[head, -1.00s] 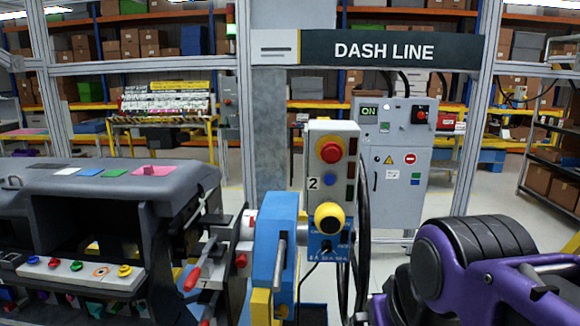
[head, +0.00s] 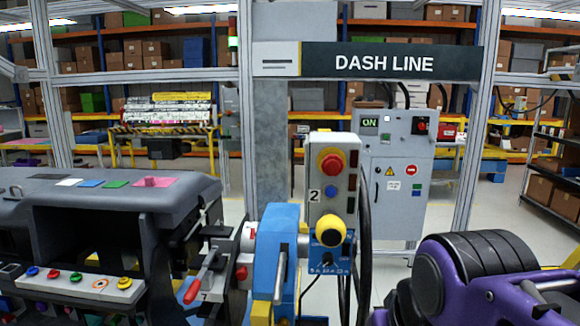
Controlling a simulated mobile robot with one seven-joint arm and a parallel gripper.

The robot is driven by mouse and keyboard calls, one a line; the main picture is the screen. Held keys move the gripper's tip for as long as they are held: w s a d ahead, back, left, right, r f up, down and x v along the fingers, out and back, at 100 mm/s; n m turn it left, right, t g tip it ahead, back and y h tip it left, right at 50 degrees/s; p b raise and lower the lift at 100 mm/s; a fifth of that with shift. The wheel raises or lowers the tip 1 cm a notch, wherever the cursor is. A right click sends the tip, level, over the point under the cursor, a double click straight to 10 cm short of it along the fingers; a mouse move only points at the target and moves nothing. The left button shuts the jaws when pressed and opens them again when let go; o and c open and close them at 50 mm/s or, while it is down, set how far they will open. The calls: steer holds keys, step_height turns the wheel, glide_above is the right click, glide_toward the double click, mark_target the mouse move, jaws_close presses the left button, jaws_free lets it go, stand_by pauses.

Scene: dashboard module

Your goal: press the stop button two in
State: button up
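The red stop button (head: 331,163) sits on a yellow ring near the top of a grey upright control box (head: 344,189) marked "2", in the middle of the head view. Its face is towards me and nothing covers it. I cannot tell from this angle how far the button stands out. A small blue button (head: 330,194) lies below it.
A blue block (head: 276,250) with a metal bar stands left of the box's foot, beside the black dashboard module (head: 100,205). A grey cabinet (head: 396,165) stands behind.

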jaws_close()
stand_by(1.2)
